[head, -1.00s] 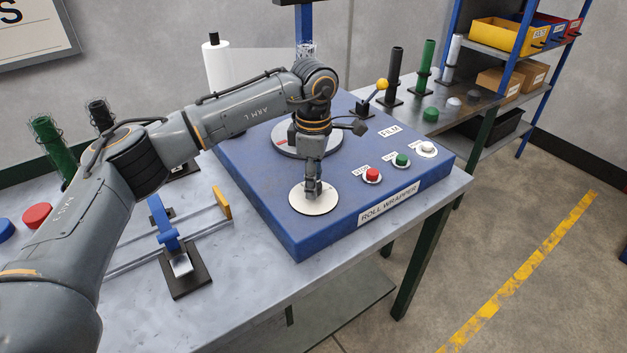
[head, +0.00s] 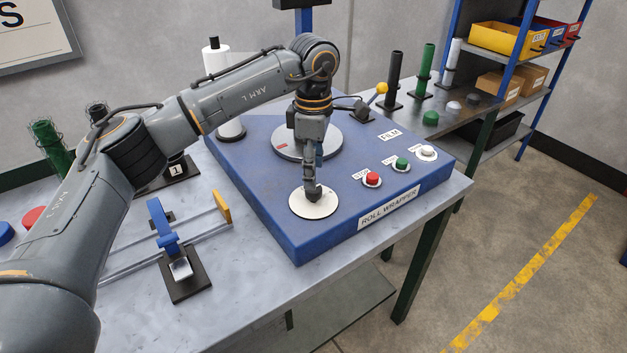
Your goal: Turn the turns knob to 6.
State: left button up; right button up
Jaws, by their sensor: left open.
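The turns knob (head: 313,197) is a small dark knob on a round white dial plate (head: 313,207) at the front left of the blue roll wrapper (head: 270,222). The dial's numbers and the knob's pointer are too small to read. My left gripper (head: 311,180) is open and points straight down, directly above the knob. The knob's top is close to the fingertips; I cannot tell whether they touch. My right gripper is not in view.
Red (head: 372,178), green (head: 401,163) and white (head: 426,152) buttons lie right of the dial. A round turntable (head: 333,145) is behind my gripper, with a yellow-tipped lever (head: 381,88) beyond. A blue clamp (head: 165,232) stands on the bench at left.

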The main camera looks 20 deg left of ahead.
pick_arm(q)
notch_tip(320, 180, up, 8)
jog(key=shift+f, duration=0.25)
jog(key=shift+f, duration=0.1)
